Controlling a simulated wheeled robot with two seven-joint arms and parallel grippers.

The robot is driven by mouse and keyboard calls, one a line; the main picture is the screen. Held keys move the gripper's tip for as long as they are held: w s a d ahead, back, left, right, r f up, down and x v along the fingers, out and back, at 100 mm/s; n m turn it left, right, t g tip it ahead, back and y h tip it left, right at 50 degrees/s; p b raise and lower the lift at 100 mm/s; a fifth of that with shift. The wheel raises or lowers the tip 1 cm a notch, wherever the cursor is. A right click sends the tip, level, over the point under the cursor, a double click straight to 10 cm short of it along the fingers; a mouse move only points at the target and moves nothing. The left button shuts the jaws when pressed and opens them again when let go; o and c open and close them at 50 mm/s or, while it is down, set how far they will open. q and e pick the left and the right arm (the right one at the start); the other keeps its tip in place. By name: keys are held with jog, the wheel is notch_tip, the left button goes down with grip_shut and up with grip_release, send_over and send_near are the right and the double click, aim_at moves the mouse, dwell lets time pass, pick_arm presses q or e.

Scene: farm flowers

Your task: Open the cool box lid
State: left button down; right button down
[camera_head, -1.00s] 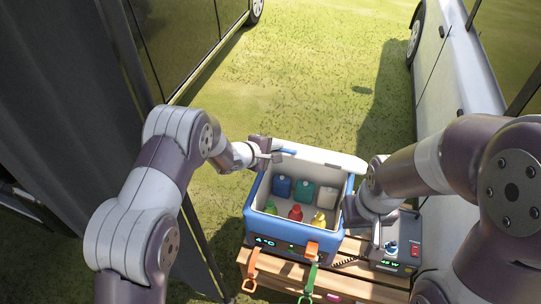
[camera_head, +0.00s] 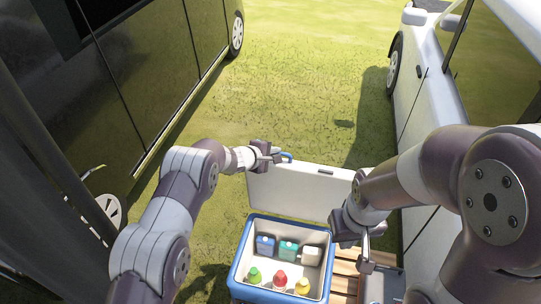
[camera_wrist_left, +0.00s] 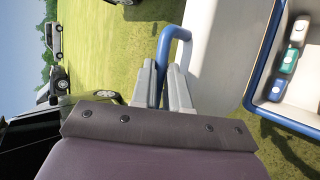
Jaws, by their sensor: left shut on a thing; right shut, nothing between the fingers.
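The cool box (camera_head: 237,262) is a blue box with a pale inside, standing open in the lower middle of the head view. Its white lid (camera_head: 300,190) stands raised behind the box, roughly upright. My left gripper (camera_head: 278,157) is at the lid's upper left corner, shut on the blue lid handle (camera_head: 288,156). The left wrist view shows the handle (camera_wrist_left: 181,34) between the fingers (camera_wrist_left: 163,88). My right gripper (camera_head: 366,248) is shut and empty, right of the box and apart from the lid.
Inside the box are cartons (camera_head: 288,250) at the back and bottles with green, red and yellow caps (camera_head: 280,280) in front. A wooden slatted bench (camera_head: 345,268) shows beside it. A dark vehicle (camera_head: 150,75) stands left, a white one (camera_head: 420,110) right, with grass between.

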pick_arm(q)
jog(key=shift+w+d+r, duration=0.1)
jog(key=shift+w+r, duration=0.15)
jog(key=shift+w, duration=0.25)
jog(key=shift+r, duration=0.1)
jog(key=c, duration=1.1)
grip_release()
jog(key=shift+s, duration=0.2)
jog(key=shift+s+a, duration=0.1)
jog(key=shift+a, duration=0.1)
jog(key=b+v, duration=0.3)
jog(key=v, duration=0.9)
jog(key=shift+s+r, duration=0.1)
jog(key=shift+s, duration=0.05)
